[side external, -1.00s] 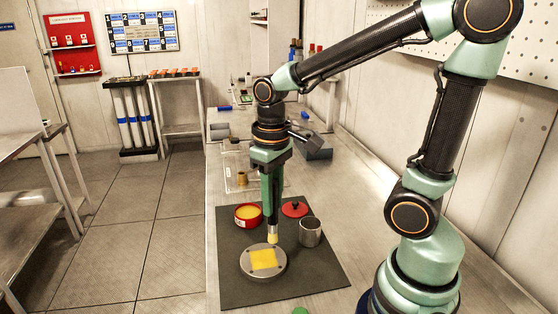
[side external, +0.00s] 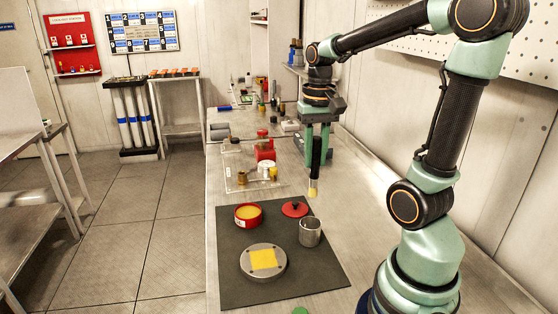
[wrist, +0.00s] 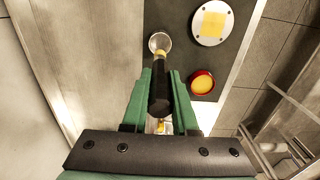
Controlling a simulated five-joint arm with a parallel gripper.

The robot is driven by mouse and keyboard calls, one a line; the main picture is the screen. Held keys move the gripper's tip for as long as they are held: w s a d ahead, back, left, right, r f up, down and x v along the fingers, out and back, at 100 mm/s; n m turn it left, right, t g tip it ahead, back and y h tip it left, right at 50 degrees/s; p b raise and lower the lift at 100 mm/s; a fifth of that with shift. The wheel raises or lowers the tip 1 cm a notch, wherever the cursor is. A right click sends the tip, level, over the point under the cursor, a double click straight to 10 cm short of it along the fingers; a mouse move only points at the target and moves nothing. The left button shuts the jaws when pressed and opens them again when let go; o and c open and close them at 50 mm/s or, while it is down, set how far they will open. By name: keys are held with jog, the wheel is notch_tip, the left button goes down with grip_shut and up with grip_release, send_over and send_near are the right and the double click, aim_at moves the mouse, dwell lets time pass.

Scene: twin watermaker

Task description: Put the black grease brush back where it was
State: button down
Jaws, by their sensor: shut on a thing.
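The black grease brush (side external: 316,152) hangs upright, bristles down, with a yellow tip. My gripper (side external: 317,145) is shut on its handle; in the wrist view the brush (wrist: 160,88) sits between the green fingers (wrist: 160,100). An open metal cup (side external: 310,233) stands on the dark mat (side external: 235,292). In the side view the brush tip is above the cup in the picture and apart from it. In the wrist view the cup (wrist: 159,42) shows just past the bristle end.
On the mat are a round plate with a yellow square (side external: 263,262), an open red tin of yellow grease (side external: 248,215) and a red lid (side external: 295,209). A clear tray with small parts (side external: 240,188) and a red container (side external: 265,150) stand behind. The wall (side external: 400,150) is at right.

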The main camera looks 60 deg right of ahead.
aim_at(313, 195)
notch_tip(313, 195, down, 14)
jog(key=shift+r, duration=0.1)
dwell(0.4)
jog(key=c, duration=0.7)
grip_release()
jog(key=shift+f, duration=0.2)
jog(key=shift+r, duration=0.15)
notch_tip(313, 195, up, 12)
jog(key=shift+f, duration=0.2)
jog(key=shift+a+r, duration=0.1)
jog(key=shift+r, duration=0.1)
jog(key=a+r+n+t, duration=0.1)
jog(key=a+n+t, duration=0.1)
jog(key=a+n, duration=0.1)
jog(key=w+a+r+n+t, duration=0.1)
jog(key=a+n, duration=0.2)
jog(key=a, duration=0.3)
jog(key=a+r+n+t, duration=0.2)
jog(key=a+n, duration=0.1)
jog(key=a, duration=0.2)
jog(key=shift+w+a+r+t, duration=0.1)
jog(key=shift+w+t, duration=0.2)
jog(key=shift+w, duration=0.05)
